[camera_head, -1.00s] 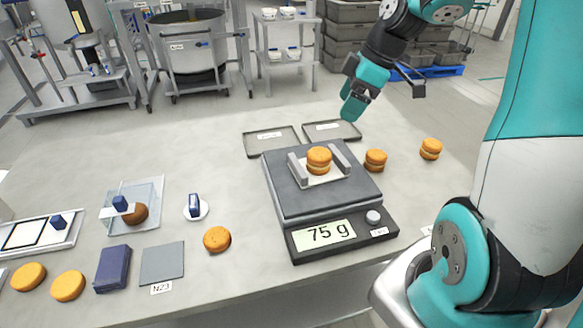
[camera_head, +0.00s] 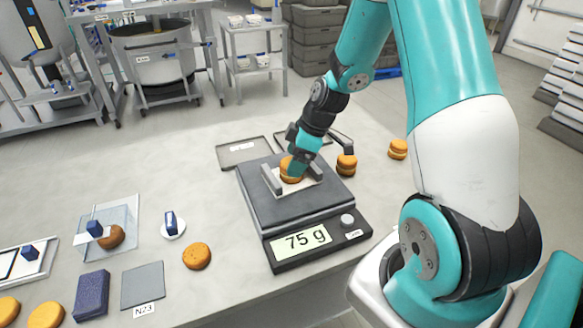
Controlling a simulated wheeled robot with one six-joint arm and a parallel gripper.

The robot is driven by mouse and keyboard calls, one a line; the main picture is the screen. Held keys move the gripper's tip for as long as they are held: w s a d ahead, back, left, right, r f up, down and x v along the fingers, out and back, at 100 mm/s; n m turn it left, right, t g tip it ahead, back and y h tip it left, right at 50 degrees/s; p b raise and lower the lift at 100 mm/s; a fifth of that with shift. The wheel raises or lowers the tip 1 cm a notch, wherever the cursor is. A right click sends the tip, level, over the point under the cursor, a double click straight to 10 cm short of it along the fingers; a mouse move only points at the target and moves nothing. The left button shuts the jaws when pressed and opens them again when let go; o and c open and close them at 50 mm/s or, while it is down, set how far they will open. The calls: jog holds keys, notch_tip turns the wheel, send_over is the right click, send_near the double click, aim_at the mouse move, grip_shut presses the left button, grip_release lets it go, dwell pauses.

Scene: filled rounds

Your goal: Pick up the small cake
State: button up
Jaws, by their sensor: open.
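A small round orange-brown cake (camera_head: 288,174) with a pale filling sits on the white plate between two grey rails on the scale (camera_head: 290,215). The scale's display reads 75 g. My gripper (camera_head: 301,166) is open and reaches down at this cake from the upper right. One teal finger covers the cake's right side. The other finger is not clear, and I cannot tell whether the fingers touch the cake. Two similar filled cakes stand right of the scale, one near it (camera_head: 346,165) and one farther off (camera_head: 398,149).
A shallow grey tray (camera_head: 232,156) lies behind the scale; another beside it is partly hidden by my arm. A single round (camera_head: 197,256) lies left of the scale. A clear plate (camera_head: 120,215), a dark blue block (camera_head: 91,296) and a grey square (camera_head: 142,286) lie farther left.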

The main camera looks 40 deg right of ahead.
jog(key=shift+p+x, duration=0.4)
jog(key=shift+x, duration=1.45)
jog(key=shift+d, duration=0.1)
jog(key=c, duration=0.4)
